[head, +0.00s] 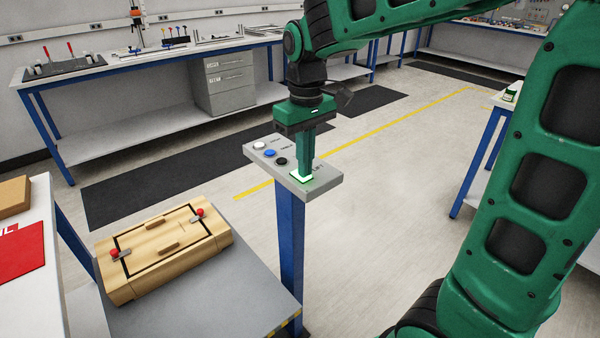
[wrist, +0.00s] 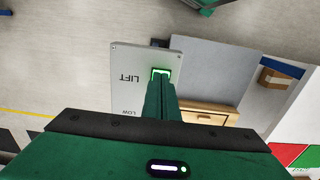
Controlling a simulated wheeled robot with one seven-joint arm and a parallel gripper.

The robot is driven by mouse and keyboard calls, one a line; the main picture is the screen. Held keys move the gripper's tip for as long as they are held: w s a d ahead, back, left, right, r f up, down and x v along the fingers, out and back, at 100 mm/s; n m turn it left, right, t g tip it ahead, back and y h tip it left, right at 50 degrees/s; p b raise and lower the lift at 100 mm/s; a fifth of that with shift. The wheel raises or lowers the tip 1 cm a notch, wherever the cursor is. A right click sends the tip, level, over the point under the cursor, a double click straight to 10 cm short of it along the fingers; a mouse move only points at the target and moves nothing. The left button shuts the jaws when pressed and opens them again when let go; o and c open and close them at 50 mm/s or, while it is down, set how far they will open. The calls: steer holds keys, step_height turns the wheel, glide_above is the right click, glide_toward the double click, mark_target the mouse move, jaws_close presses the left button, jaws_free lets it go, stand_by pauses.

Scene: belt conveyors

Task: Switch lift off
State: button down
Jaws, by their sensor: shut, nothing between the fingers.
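A grey control panel (head: 325,183) stands on a blue post. Its square lift switch (head: 303,178) glows green-white at the near right corner. My gripper (head: 298,177) points straight down with its fingers shut and empty, the tips at the switch and partly covering it. In the wrist view, the panel (wrist: 130,95) reads LIFT beside the green-lit switch (wrist: 160,71), and my shut fingertips (wrist: 160,83) overlap its edge. I cannot tell whether the tips touch or press it.
White (head: 259,145), blue (head: 270,153) and black (head: 281,161) buttons sit in a row on the panel. A wooden box (head: 165,250) with red-knobbed latches rests on a grey platform (head: 215,305) at the left. Open floor lies right of the post.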

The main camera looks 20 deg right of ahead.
steer(key=shift+f, duration=0.1)
step_height(320, 180, up, 7)
stand_by(1.1)
stand_by(0.3)
steer(key=s+d+f+m, duration=0.5)
steer(key=s+d, duration=0.3)
steer(key=s, duration=0.3)
steer(key=s+d+f+m, duration=0.5)
steer(key=s+d+f, duration=0.2)
steer(key=s, duration=0.5)
steer(key=shift+s+d+f, duration=0.15)
steer(key=shift+d, duration=1)
